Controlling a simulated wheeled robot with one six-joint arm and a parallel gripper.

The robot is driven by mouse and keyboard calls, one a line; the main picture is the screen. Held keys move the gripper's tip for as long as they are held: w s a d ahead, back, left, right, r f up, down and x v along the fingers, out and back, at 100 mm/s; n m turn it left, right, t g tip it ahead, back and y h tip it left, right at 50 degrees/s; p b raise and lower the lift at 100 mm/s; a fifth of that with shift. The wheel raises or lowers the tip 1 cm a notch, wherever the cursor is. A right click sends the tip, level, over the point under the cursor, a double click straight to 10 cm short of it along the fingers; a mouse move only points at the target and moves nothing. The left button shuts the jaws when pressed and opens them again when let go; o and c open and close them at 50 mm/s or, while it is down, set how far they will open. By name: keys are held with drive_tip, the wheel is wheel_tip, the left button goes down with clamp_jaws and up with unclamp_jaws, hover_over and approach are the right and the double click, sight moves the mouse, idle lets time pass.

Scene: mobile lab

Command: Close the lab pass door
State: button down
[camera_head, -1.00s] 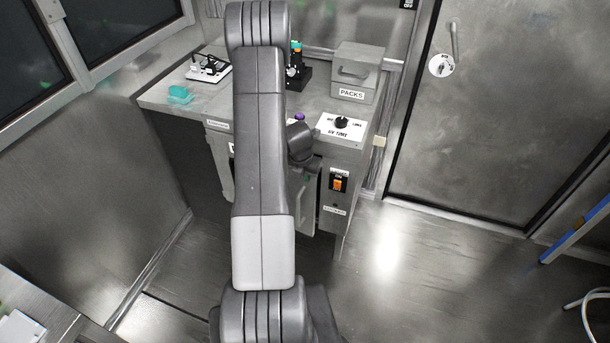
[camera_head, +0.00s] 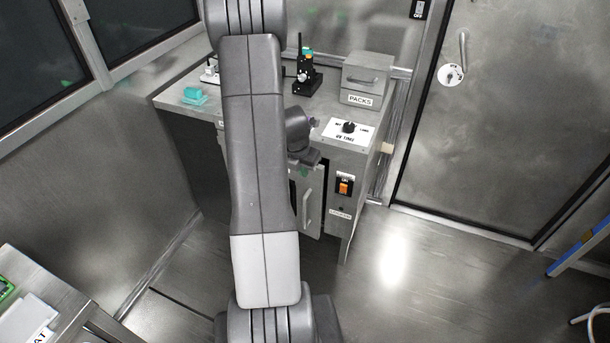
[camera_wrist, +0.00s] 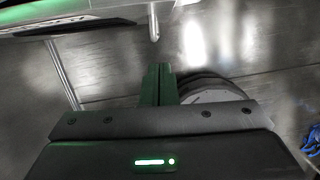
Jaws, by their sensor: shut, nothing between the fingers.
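The lab pass is most likely the grey metal cabinet (camera_head: 348,160) with the "UV TIME" dial and an orange switch. A small grey door (camera_head: 313,195) with an upright bar handle shows low on its front. My arm covers its left part, so I cannot tell how far open it stands. My gripper (camera_head: 307,160) is just above this door, partly hidden by my arm. In the wrist view its green fingers (camera_wrist: 158,84) are together and empty. A rounded rod end lies just beyond the fingertips; I cannot tell whether they touch.
A box labelled PACKS (camera_head: 368,78), a black instrument (camera_head: 306,75) and a teal item (camera_head: 194,95) stand on the cabinet top. A large closed metal door (camera_head: 500,130) is at the right. The floor (camera_head: 420,270) in front of it is clear. A bench corner is at lower left.

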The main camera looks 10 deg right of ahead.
drive_tip(key=w+a+f+m+t+y+b, duration=0.2)
drive_tip(key=w+a+f+m+t+b, duration=0.1)
drive_tip(key=a+f+m+b, duration=0.35)
drive_tip(key=m+t+h+b, duration=0.8)
drive_tip(key=m+h+b, duration=0.4)
drive_tip(key=m+b, duration=1.4)
approach(317, 179)
drive_tip(key=w+d+m, duration=0.2)
drive_tip(key=w+d+m+p, duration=0.1)
drive_tip(key=w+d, duration=0.1)
drive_tip(key=w, duration=0.1)
drive_tip(key=shift+w+d+m, duration=0.1)
drive_tip(key=shift+d+m, duration=0.2)
drive_tip(key=shift+m, duration=0.05)
